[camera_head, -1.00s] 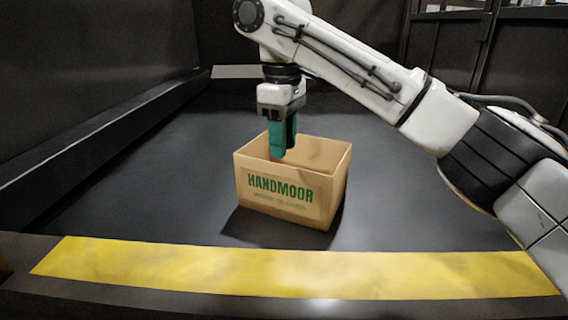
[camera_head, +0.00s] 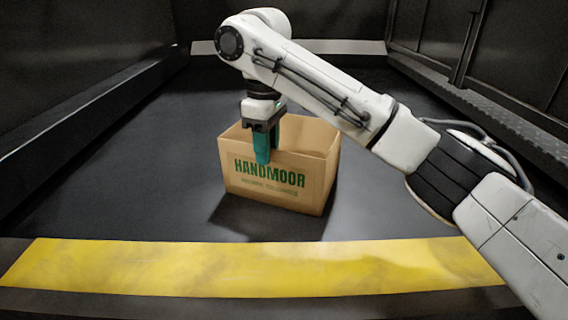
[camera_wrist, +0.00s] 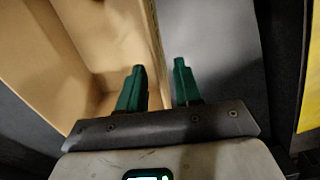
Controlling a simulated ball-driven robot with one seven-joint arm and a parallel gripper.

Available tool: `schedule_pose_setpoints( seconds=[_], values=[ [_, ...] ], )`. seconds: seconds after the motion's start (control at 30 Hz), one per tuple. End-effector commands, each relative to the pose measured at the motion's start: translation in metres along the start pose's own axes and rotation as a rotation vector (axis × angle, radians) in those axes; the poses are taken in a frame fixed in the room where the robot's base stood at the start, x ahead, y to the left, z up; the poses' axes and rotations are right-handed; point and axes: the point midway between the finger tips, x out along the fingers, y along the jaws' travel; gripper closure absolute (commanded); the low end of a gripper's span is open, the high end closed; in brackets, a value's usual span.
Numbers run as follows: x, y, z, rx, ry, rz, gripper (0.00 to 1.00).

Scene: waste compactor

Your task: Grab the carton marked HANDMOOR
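The HANDMOOR carton (camera_head: 300,184) is an open-topped brown cardboard box with green lettering, standing upright on the dark floor. My gripper (camera_head: 265,150) points down at its front wall, with one green finger outside, just above the lettering. In the wrist view, my gripper (camera_wrist: 159,76) is open, with the carton's wall edge (camera_wrist: 155,45) between the fingers. The left finger is on the carton's inner side and the right finger outside. A gap shows beside the right finger. The carton's inside (camera_wrist: 95,45) looks empty where visible.
A yellow stripe (camera_head: 250,268) runs along the front edge of the floor. Dark walls stand at left and right, with a low ledge (camera_head: 85,110) along the left. The dark floor around the carton is clear.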

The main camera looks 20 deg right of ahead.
Motion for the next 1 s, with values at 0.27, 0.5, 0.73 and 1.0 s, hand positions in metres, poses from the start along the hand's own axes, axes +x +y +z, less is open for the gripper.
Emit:
schedule_pose_setpoints(
  seconds=[0.27,0.5,0.73,1.0],
  values=[
    [0.031,0.001,0.001,0.0,0.0,0.0,0.66],
    [0.032,0.001,0.001,0.0,0.0,0.0,0.72],
    [0.032,0.001,0.001,0.0,0.0,0.0,0.94],
    [0.032,0.001,0.001,0.0,-0.001,0.001,1.0]
  ],
)
